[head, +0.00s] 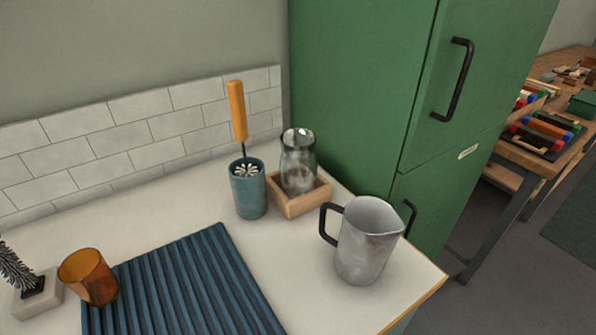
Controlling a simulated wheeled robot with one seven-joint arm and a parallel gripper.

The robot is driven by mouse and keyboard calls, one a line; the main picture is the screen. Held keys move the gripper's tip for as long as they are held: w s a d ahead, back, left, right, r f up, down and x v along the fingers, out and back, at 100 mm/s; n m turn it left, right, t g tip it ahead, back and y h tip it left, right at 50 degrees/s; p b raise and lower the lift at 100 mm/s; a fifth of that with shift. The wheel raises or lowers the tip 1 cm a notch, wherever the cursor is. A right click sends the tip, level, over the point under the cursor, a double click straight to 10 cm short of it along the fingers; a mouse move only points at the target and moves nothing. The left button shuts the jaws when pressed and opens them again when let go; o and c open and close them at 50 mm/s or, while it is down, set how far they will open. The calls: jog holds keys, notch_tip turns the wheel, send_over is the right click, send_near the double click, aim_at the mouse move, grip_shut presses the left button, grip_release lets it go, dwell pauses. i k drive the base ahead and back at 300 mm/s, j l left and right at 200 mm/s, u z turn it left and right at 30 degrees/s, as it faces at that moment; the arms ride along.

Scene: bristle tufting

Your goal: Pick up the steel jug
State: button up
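The steel jug (366,245) stands upright on the white counter (305,290), near its right front corner. It is grey metal with an open top. Its black handle (327,224) points left and its spout points right. Nothing touches the jug. My gripper does not show in the head view.
Behind the jug are a wooden tray (306,201) holding a glass jar (298,166) and a teal cup (246,196) with an orange-handled tool (238,112). A blue ribbed mat (185,285) and amber cup (90,277) are left. A green cabinet (358,90) stands behind.

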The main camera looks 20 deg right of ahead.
aim_at(371, 228)
jog(key=i+l+u, duration=0.1)
jog(key=l+u, duration=0.2)
jog(key=u, duration=0.2)
jog(key=l+u, duration=0.25)
jog(key=u, duration=0.25)
jog(key=l+u, duration=0.45)
jog(key=i+j, duration=0.05)
jog(key=j, duration=0.05)
